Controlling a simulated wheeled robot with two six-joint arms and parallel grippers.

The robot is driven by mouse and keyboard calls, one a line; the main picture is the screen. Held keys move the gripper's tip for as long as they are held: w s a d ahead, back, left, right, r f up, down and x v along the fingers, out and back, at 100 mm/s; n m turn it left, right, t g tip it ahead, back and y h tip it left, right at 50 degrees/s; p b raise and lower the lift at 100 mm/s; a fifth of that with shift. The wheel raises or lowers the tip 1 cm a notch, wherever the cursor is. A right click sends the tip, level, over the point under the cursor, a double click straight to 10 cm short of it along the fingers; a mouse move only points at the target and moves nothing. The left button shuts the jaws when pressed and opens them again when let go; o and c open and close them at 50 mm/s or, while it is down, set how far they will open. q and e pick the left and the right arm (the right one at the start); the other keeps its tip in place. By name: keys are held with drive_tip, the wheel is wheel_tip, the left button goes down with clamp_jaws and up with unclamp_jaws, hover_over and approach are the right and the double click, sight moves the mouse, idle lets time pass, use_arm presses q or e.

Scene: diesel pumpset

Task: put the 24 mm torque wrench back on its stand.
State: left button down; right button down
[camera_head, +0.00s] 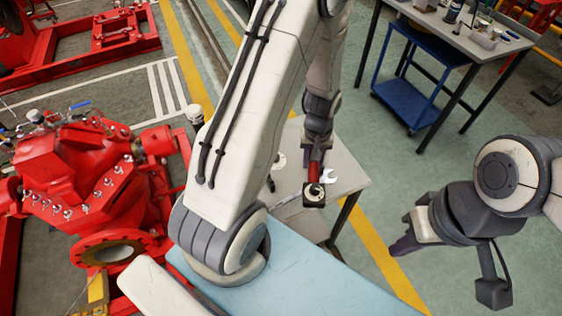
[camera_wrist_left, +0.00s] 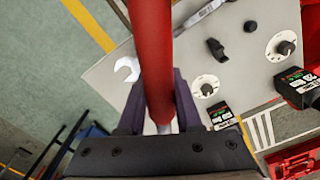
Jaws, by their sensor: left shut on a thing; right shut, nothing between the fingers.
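My left gripper (camera_wrist_left: 158,98) is shut on a red cylindrical handle (camera_wrist_left: 152,50), which I take to be the torque wrench; its size mark cannot be read. In the head view the red handle (camera_head: 316,170) hangs below the left gripper (camera_head: 319,135), with a dark square end over the small grey table (camera_head: 345,178). Two round white discs with dark centre posts (camera_wrist_left: 205,86) (camera_wrist_left: 285,45) stand on this table in the left wrist view; I cannot tell which piece is the wrench's stand. My right gripper (camera_head: 404,243) is shut and empty, away from the table.
A silver open-ended spanner head (camera_wrist_left: 127,69) and a silver bar (camera_wrist_left: 198,16) lie on the table. A red pump (camera_head: 85,180) stands at left, a workbench (camera_head: 465,30) and blue trolley (camera_head: 408,104) at upper right.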

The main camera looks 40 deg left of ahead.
use_arm(q)
drive_tip(key=a+f+n+b, duration=0.3)
drive_tip(key=a+f+n, duration=0.1)
drive_tip(key=n, duration=0.5)
drive_tip(key=n+b, duration=0.4)
drive_tip(key=n, duration=1.1)
hover_over(286, 181)
wheel_tip(286, 181, down, 3)
drive_tip(key=shift+a+f, duration=0.1)
drive_tip(key=shift+f, duration=0.05)
drive_tip(key=shift+p, duration=0.3)
wheel_tip(286, 181, down, 6)
drive_tip(key=b, duration=0.5)
drive_tip(key=shift+w, duration=0.1)
drive_tip(key=shift+f+b, duration=0.9)
drive_tip(key=shift+f, duration=0.1)
drive_tip(key=c, duration=0.5)
unclamp_jaws()
